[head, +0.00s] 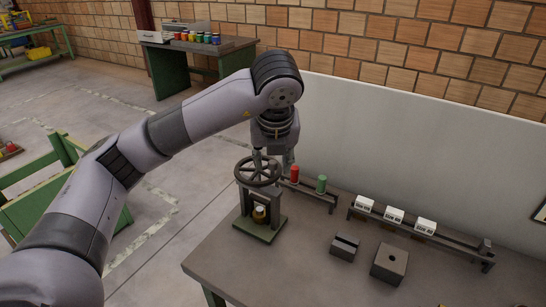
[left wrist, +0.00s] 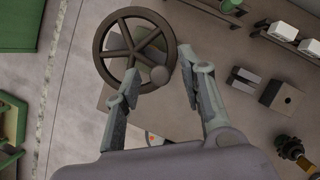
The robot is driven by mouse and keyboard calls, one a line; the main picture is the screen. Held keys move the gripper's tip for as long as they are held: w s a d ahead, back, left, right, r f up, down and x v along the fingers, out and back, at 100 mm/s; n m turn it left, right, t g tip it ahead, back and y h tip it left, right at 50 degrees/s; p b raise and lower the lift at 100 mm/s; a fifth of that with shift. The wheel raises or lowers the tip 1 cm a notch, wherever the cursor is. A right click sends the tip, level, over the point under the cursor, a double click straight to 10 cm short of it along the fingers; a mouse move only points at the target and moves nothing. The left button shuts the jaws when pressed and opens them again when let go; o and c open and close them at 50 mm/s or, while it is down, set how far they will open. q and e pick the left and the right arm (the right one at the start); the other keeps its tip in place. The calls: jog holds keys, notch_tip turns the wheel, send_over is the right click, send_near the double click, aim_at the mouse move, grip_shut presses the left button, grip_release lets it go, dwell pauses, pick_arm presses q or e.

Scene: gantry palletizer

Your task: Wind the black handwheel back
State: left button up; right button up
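The black handwheel (head: 258,174) lies flat on top of a small press-like stand with a green base (head: 259,229) at the table's left end. In the left wrist view the spoked wheel (left wrist: 134,49) fills the upper left, with a round grey knob (left wrist: 159,75) on its near right rim. My left gripper (left wrist: 159,66) is open, pointing down over the wheel. Its fingers stand apart, one on each side of the knob; I cannot tell whether they touch it. In the head view my left gripper (head: 272,157) partly hides the wheel's far side. My right gripper is not in view.
A brass-coloured part (head: 260,214) sits under the wheel. Right of the stand are a red cylinder (head: 295,174), a green cylinder (head: 321,184), a rail with white boxes (head: 394,215) and two grey blocks (head: 389,264). A pale panel (head: 400,130) stands behind.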

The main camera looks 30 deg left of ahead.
pick_arm(q)
jog(key=v, duration=1.2)
jog(key=shift+w, duration=0.15)
